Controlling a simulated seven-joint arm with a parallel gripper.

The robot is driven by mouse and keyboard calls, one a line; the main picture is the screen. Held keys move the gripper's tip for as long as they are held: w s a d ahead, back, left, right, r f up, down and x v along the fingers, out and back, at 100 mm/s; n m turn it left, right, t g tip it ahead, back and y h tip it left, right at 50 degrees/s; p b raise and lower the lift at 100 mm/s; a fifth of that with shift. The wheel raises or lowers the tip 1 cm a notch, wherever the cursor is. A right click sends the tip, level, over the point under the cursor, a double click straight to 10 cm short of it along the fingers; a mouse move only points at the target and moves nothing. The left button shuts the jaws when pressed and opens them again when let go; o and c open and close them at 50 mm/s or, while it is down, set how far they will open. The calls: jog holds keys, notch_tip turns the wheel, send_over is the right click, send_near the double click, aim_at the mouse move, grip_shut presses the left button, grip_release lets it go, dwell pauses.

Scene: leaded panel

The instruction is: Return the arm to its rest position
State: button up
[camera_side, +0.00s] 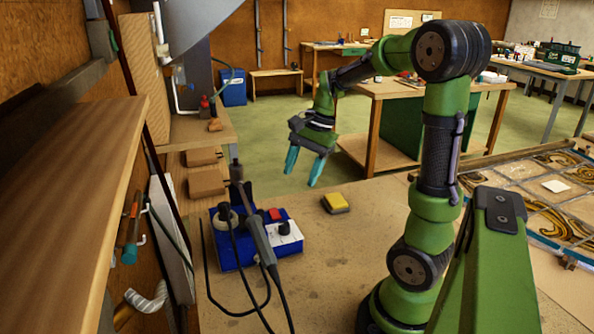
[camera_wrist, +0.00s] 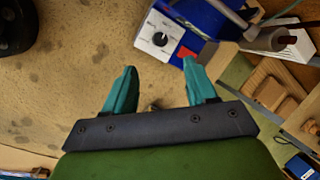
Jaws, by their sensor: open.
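My gripper (camera_side: 303,170) hangs above the bench near its far edge in the side view, with its two teal fingers apart and pointing down. In the wrist view my gripper (camera_wrist: 157,82) shows both teal fingers spread, with nothing gripped between them. My green arm is raised and bent over at the elbow. A yellow sponge-like block (camera_side: 336,203) lies on the bench below and to the right of the fingers, apart from them. A leaded panel (camera_side: 548,190) lies at the right of the side view.
A blue soldering station (camera_side: 238,252) with an iron in its stand and dark cables is on the bench, left of my arm; it also shows in the wrist view (camera_wrist: 195,22). A wooden shelf (camera_side: 75,190) fills the left. Bare bench (camera_side: 330,270) lies between station and base.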

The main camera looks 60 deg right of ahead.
jog(key=s+a+r+n+t, duration=0.2)
jog(key=a+n, duration=0.5)
jog(key=a, duration=0.3)
jog(key=s+a+r+n+t, duration=0.2)
jog(key=s+a+n, duration=0.1)
jog(key=a+n, duration=0.4)
jog(key=a, duration=0.2)
jog(key=shift+a+r+h, duration=0.3)
jog(key=shift+a+r, duration=0.05)
jog(key=shift+r, duration=0.05)
